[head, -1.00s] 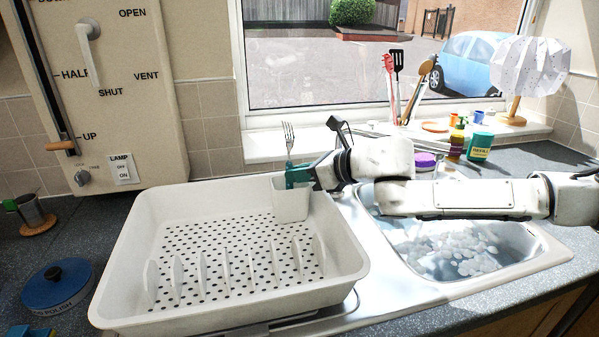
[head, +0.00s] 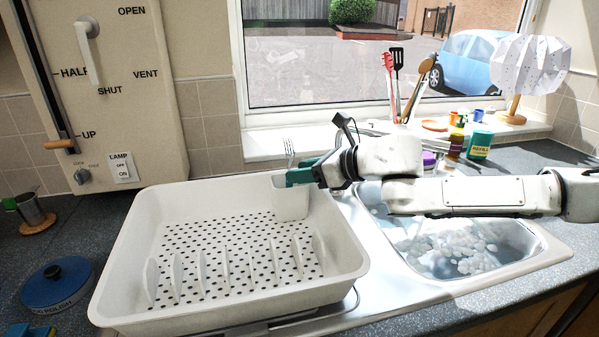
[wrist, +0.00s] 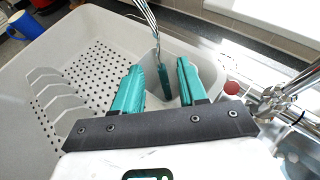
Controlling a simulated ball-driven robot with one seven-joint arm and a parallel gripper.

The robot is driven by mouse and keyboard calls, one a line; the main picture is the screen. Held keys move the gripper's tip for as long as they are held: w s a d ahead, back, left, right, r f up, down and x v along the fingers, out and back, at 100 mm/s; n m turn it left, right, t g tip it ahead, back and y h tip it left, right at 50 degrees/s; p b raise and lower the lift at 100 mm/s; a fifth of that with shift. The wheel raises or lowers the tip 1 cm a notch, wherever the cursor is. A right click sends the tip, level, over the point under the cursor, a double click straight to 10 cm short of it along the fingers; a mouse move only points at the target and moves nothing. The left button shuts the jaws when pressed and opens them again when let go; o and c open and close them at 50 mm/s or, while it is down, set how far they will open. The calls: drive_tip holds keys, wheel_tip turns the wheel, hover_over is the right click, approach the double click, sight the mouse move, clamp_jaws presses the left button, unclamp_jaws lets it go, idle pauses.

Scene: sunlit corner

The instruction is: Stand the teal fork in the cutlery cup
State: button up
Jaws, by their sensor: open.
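The fork has metal tines (head: 289,150) and a teal handle (wrist: 163,80). It stands tines up, handle down in the white cutlery cup (head: 291,207), at the back right corner of the dish rack. In the wrist view it looks slightly tilted. My gripper (head: 297,174) is at the cup's rim. In the wrist view its two teal fingers (wrist: 158,82) are spread, with the fork between them and apart from both. The lower end of the handle is hidden inside the cup.
The white dish rack (head: 130,235) has slots at its front and is otherwise empty. The sink (head: 465,250) lies to its right, under my arm. Bottles and a utensil holder stand by the window. A blue polish tin (head: 56,287) sits at left.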

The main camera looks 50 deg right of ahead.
drive_tip(key=v, duration=0.9)
drive_tip(key=shift+s, duration=0.25)
idle(0.7)
